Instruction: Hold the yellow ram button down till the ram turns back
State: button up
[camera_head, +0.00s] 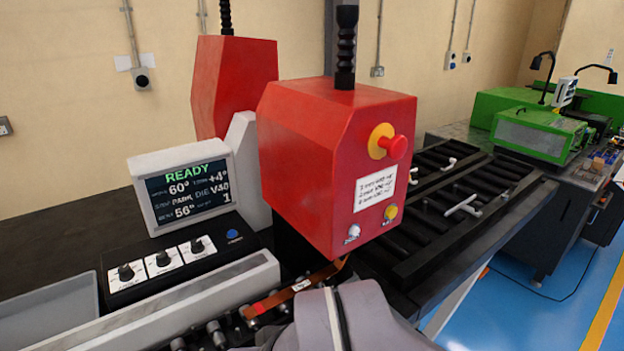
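The yellow ram button (390,212) is on the lower right of the front face of the red bender head (310,165). Nothing touches it in this view. A white button (353,231) sits to its left, and a red mushroom button on a yellow base (391,146) is above it. The display (188,188) reads READY in green, with 60° and +4° below. A copper-coloured bar (272,301) lies below the head. A grey part of my arm fills the bottom middle, below the buttons. My gripper's fingers do not show. I cannot make out the ram itself.
A panel with several black knobs and a blue button (232,233) stands below the display. A grey tray (48,312) is at the lower left. A black roller table (450,205) extends right of the head, with green machines (540,135) beyond. The space before the buttons looks clear.

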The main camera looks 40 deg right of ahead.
aim_at(391, 213)
jog(key=z, duration=1.45)
